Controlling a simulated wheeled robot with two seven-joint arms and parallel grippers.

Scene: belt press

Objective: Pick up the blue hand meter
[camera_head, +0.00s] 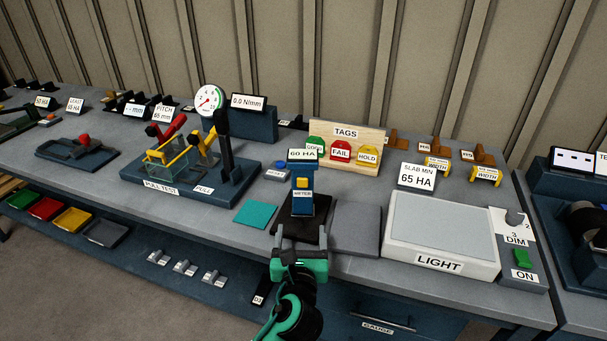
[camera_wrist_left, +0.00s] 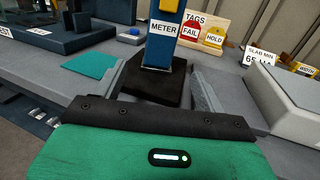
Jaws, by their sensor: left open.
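The blue hand meter (camera_head: 302,199) stands upright on a black pad (camera_head: 284,224) on the grey bench. It has a yellow button and a display reading 60 HA at its top. In the left wrist view the meter (camera_wrist_left: 160,52) rises ahead, labelled METER, its top out of frame. My left gripper (camera_head: 301,232) is in front of the meter near the bench's front edge. Its two fingers (camera_wrist_left: 164,85) are apart, one to each side of the meter's lower front, with nothing held. I cannot tell how far the meter reaches between them. My right gripper is not in view.
A teal square (camera_head: 256,214) lies left of the meter, and a grey slab (camera_head: 355,230) lies right of it. The light box (camera_head: 440,262) is farther right. The tags board (camera_head: 326,128) stands behind. The pull-test rig (camera_head: 238,186) stands to the left.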

